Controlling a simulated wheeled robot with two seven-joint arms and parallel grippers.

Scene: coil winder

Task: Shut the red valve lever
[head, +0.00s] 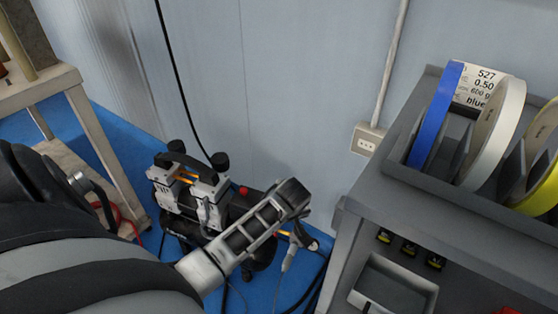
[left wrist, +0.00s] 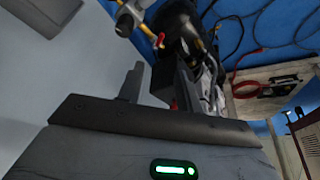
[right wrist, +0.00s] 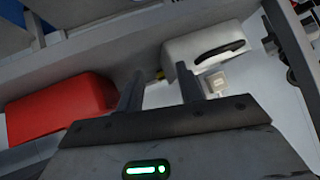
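A small red valve lever (left wrist: 160,41) shows in the left wrist view, beside a yellow hose and near the dark end of the compressor. Whether it stands open or shut is too small to tell. The compressor (head: 190,192) stands on the blue floor in the head view. My left gripper (left wrist: 160,70) is open, with the lever beyond and above its fingertips in that view and a visible gap between. In the head view my left arm reaches over the compressor, but its fingers are not clear. My right gripper (right wrist: 160,70) is open and empty, away from the compressor.
A grey bench (head: 345,225) with spools in a rack stands at right. A wooden table (head: 68,78) stands at left. Hoses and cables lie on the floor. A red box (right wrist: 62,106) and a pale grey case (right wrist: 205,48) show in the right wrist view.

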